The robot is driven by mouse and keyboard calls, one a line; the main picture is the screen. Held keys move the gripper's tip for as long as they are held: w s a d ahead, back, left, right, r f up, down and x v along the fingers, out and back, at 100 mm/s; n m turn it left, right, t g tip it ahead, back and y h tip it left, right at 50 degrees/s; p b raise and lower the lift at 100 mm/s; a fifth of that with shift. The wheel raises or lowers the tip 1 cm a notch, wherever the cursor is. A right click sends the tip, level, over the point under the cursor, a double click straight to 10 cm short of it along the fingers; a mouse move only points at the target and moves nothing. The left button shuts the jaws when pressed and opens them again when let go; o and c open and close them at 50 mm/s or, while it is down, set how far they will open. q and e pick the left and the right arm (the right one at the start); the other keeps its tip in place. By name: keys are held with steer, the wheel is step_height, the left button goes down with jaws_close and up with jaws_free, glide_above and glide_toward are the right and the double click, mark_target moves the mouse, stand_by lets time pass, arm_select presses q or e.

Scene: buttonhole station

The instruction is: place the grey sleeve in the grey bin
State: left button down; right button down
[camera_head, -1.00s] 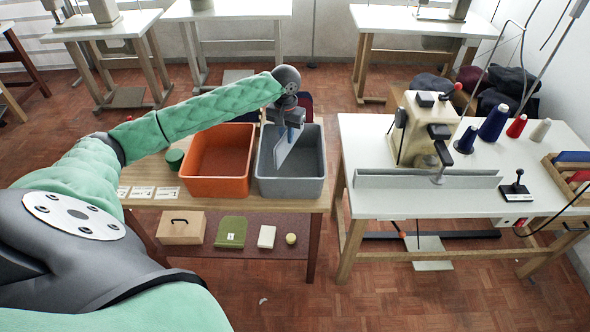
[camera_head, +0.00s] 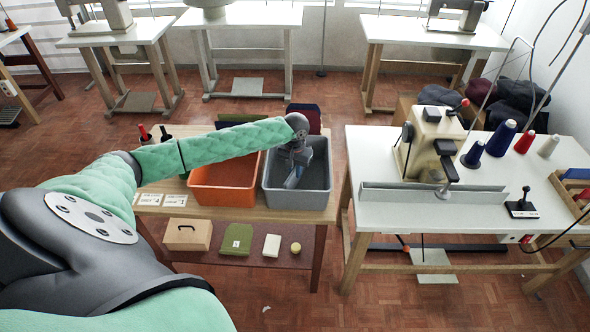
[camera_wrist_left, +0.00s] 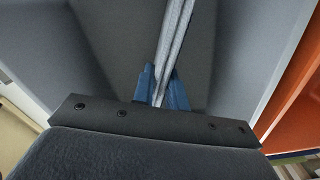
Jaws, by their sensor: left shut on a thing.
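My left gripper (camera_head: 293,181) reaches down inside the grey bin (camera_head: 318,198), below the level of its rim. Its blue fingers (camera_wrist_left: 160,88) are shut on the grey sleeve (camera_wrist_left: 177,38), a thin, flat, light grey piece seen edge-on in the left wrist view. The dark inside of the grey bin surrounds the sleeve in that view. In the head view the sleeve is mostly hidden by the gripper and bin. I cannot tell whether it touches the bin floor. My right gripper is not in view.
An orange bin (camera_head: 222,198) stands just left of the grey bin and also shows in the wrist view (camera_wrist_left: 300,105). White cards (camera_head: 175,200) lie at the table's front left. A sewing station (camera_head: 460,215) stands to the right, across a gap.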

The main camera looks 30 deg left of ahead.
arm_select(q)
steer(key=shift+f, duration=0.35)
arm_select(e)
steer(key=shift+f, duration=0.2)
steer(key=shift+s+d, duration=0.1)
arm_select(q)
steer(key=c, duration=1.4)
jaws_free()
steer(key=shift+f, duration=0.1)
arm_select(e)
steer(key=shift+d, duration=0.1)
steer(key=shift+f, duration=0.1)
